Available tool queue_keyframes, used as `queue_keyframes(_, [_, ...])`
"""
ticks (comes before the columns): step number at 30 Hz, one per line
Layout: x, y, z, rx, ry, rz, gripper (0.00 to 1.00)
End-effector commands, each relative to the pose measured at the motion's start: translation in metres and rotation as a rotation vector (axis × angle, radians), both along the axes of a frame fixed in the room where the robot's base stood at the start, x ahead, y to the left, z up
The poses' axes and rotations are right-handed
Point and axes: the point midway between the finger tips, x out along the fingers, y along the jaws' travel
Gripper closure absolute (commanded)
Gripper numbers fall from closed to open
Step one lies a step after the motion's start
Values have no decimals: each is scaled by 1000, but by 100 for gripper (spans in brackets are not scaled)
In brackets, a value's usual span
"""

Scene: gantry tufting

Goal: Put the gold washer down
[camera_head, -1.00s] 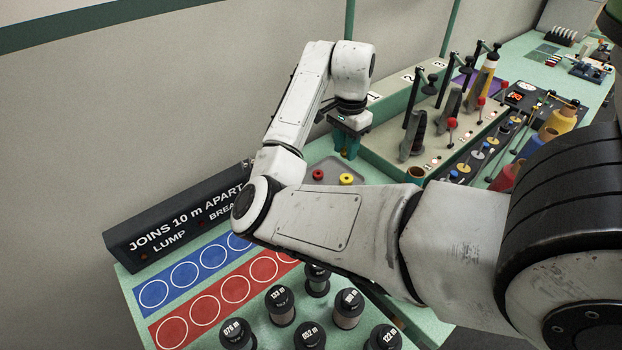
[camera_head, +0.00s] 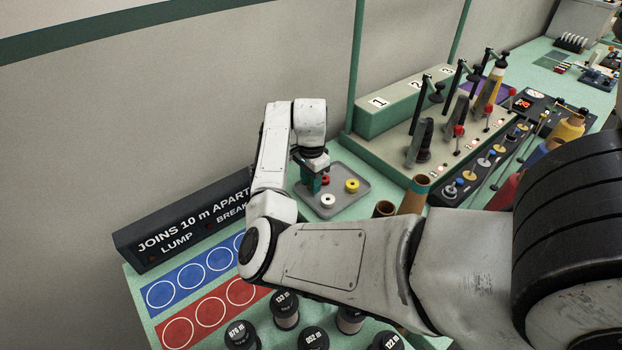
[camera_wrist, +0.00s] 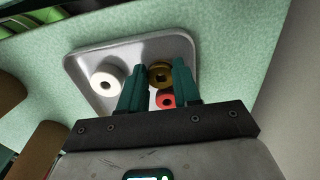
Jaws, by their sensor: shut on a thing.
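My gripper (camera_head: 311,182) points down at the left part of a grey tray (camera_head: 340,208). In the wrist view its two green fingers (camera_wrist: 158,68) are shut on the gold washer (camera_wrist: 160,76), a dark gold ring with a dark hole. The gold washer is over the tray floor; I cannot tell whether it touches it. In the head view the gripper hides it. A red washer (camera_wrist: 167,101) lies close beside it, partly behind a finger. A white washer (camera_wrist: 107,84) lies apart from it in the tray.
A yellow washer (camera_head: 352,185) lies at the tray's right side. Brown cones (camera_head: 415,193) stand right of the tray. A black sign box (camera_head: 185,220) stands to the left. Labelled dark spools (camera_head: 285,308) stand in front. A numbered panel with posts (camera_head: 440,150) is behind.

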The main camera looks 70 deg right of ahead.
Motion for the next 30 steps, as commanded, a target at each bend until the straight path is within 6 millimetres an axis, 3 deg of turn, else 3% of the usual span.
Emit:
queue_keyframes(12, [0, 0, -6, 0, 0, 1, 98])
queue_keyframes(13, [0, 0, -5, 0, 0, 1, 65])
queue_keyframes(15, [0, 0, -5, 0, 0, 1, 58])
queue_keyframes(23, [0, 0, -4, -1, -1, 0, 57])
queue_keyframes(30, [1, -1, 20, -2, -3, -1, 57])
